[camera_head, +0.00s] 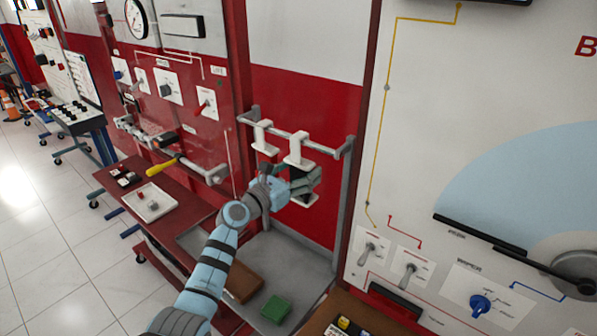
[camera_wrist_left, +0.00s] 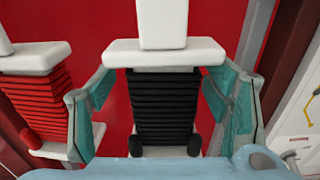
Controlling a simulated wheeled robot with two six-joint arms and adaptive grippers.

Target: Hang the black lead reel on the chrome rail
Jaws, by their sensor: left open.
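The black lead reel (camera_wrist_left: 165,105) has dark windings between white plates, with a white hanger strip rising from its top. In the head view its hanger (camera_head: 297,146) is at the chrome rail (camera_head: 322,149) and appears to hang over it; the hook's seat is too small to judge. The reel hangs upright in the wrist view. My left gripper (camera_head: 302,186) is open, with a finger on either side of the reel and visible gaps to the windings. In the head view the gripper hides part of the reel (camera_head: 308,199). My right gripper is not in view.
A red lead reel (camera_wrist_left: 38,100) hangs close on the left, its white hanger (camera_head: 263,136) on the same rail. Below is a grey tray (camera_head: 300,258) with a green block (camera_head: 276,309) and a brown box (camera_head: 243,282). A white panel (camera_head: 440,120) stands to the right.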

